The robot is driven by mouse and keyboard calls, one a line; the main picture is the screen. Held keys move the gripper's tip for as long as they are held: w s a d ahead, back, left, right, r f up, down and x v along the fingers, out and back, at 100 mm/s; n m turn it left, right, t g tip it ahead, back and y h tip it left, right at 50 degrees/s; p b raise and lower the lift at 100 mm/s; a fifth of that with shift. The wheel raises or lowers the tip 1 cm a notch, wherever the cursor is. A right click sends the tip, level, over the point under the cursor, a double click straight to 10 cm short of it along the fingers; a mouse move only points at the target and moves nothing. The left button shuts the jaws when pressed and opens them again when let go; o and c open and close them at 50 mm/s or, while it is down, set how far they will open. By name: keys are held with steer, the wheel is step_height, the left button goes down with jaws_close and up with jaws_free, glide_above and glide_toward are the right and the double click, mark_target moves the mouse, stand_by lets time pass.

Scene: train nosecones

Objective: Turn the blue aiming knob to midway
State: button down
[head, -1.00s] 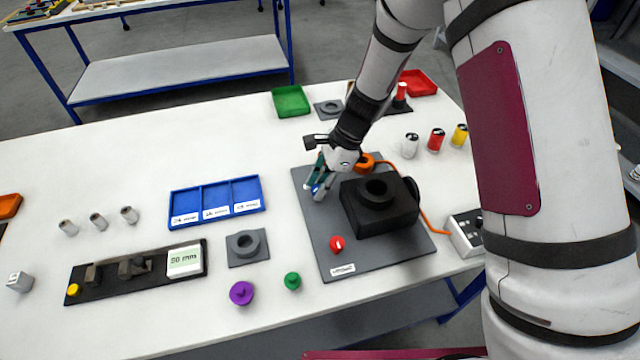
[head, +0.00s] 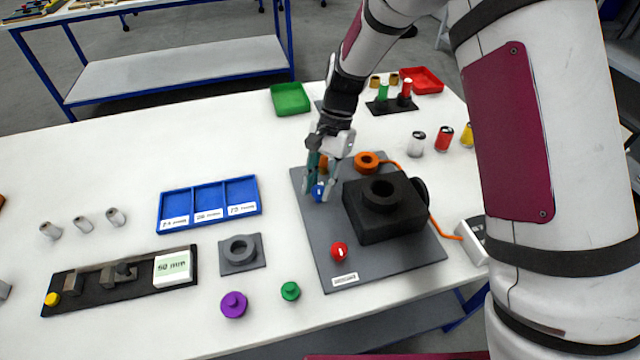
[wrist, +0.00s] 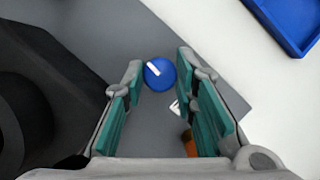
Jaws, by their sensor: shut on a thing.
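The blue aiming knob (head: 318,191) is a small round knob with a white pointer line, on the grey base plate (head: 309,225) left of the black housing. In the wrist view the blue knob (wrist: 160,74) sits between the fingertips, its white line toward the upper left. My gripper (head: 320,193) reaches down over it from behind, its teal-padded fingers on either side.
The black housing (head: 385,215) stands close right of the knob. A red knob (head: 339,251) is at the plate's front. An orange part (head: 323,162) is just behind the fingers. A blue tray (head: 210,203) lies left, with clear table between.

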steer(key=shift+n, duration=0.4)
steer(key=c, duration=1.3)
jaws_free()
steer(key=v, duration=1.2)
steer(key=shift+a, duration=0.3)
